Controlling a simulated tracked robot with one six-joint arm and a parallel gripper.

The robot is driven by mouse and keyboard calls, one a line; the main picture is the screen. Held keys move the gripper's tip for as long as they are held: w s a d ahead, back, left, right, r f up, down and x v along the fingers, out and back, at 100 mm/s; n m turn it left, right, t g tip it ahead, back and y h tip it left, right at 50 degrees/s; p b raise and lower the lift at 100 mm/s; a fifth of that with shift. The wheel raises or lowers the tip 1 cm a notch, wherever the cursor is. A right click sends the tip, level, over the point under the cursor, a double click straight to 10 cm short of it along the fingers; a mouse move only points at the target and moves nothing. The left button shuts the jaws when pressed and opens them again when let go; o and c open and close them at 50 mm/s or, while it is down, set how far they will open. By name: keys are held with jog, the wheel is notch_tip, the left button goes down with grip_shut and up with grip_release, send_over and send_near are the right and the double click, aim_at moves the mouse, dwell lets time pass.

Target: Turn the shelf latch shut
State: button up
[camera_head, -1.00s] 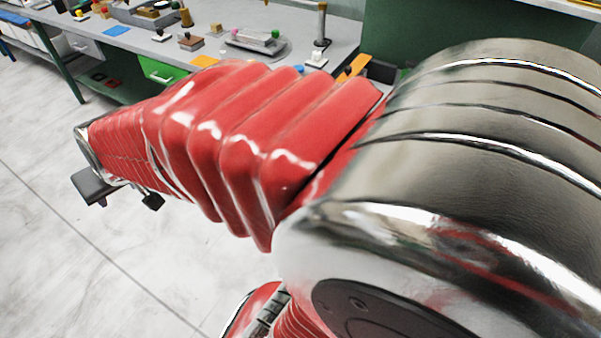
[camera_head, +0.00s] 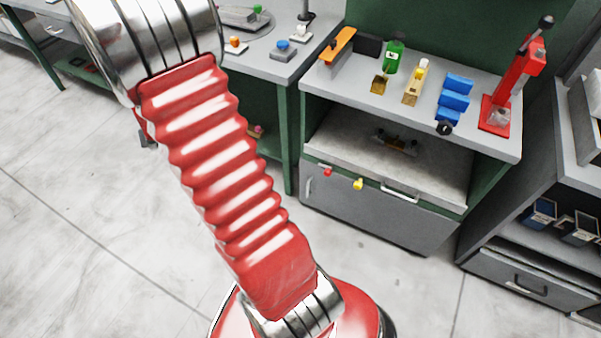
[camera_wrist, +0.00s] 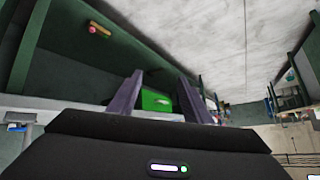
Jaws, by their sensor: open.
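I cannot tell for certain which part is the shelf latch. An orange bar (camera_head: 338,46) stands on a grey holder at the left end of the grey cabinet top in the head view. A small pink and yellow piece (camera_head: 257,130) shows on the green lower shelf left of that cabinet; a similar piece (camera_wrist: 99,29) lies on a green surface at upper left in the wrist view. My gripper (camera_wrist: 160,78) is open, its two fingers apart, with a green box (camera_wrist: 155,101) seen between them at a distance. The gripper is outside the head view.
The grey cabinet (camera_head: 372,205) has a drawer with red and yellow knobs. A green bottle (camera_head: 392,57), blue blocks (camera_head: 455,95) and a red press (camera_head: 512,90) stand on top. Another cabinet (camera_head: 528,283) stands at right. The pale floor (camera_head: 90,240) is clear.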

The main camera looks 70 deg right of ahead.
jog(key=s+d+f+m+g+h, duration=0.25)
jog(key=s+d+f, duration=0.25)
jog(key=d+f, duration=0.6)
jog(key=m+g+h, duration=0.5)
jog(key=g+h, duration=0.1)
jog(key=g, duration=0.1)
send_near(326, 174)
jog(key=s+v, duration=0.1)
jog(key=v, duration=0.4)
jog(key=shift+w+r+y, duration=0.2)
jog(key=shift+w+y, duration=0.05)
jog(key=shift+w, duration=0.3)
jog(key=shift+d, duration=0.1)
jog(key=x, duration=1.3)
jog(key=shift+s+d+f, duration=0.15)
jog(key=shift+d, duration=0.2)
jog(key=shift+c, duration=0.6)
jog(key=c, duration=0.9)
